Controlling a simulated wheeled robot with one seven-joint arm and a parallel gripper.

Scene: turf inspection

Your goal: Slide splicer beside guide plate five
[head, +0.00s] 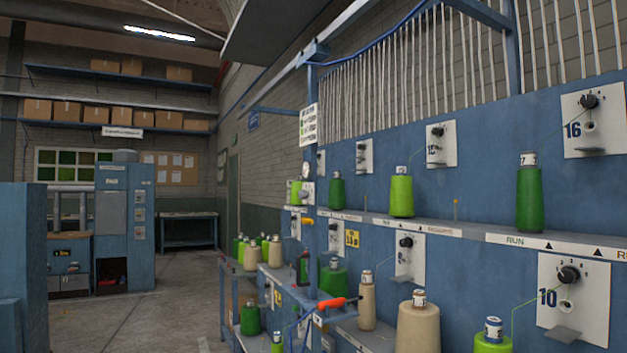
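An orange-red hand tool with a dark end, which looks like the splicer (333,303), lies on a small blue ledge at the lower middle of the head view. White guide plates with black knobs are fixed to the blue machine frame. One reads 16 (594,118) at the upper right, and one reads 10 (574,297) at the lower right. Another plate (441,144) seems to read 15. Smaller plates farther left, such as this one (410,257), have numbers I cannot read. I cannot tell which plate is five. My gripper is not in view.
Green and cream yarn cones, such as this cream cone (418,327), stand along the machine's shelves close to the plates. A blue cabinet (126,228) and a bench (189,229) stand at the back left. The concrete floor (175,310) left of the machine is clear.

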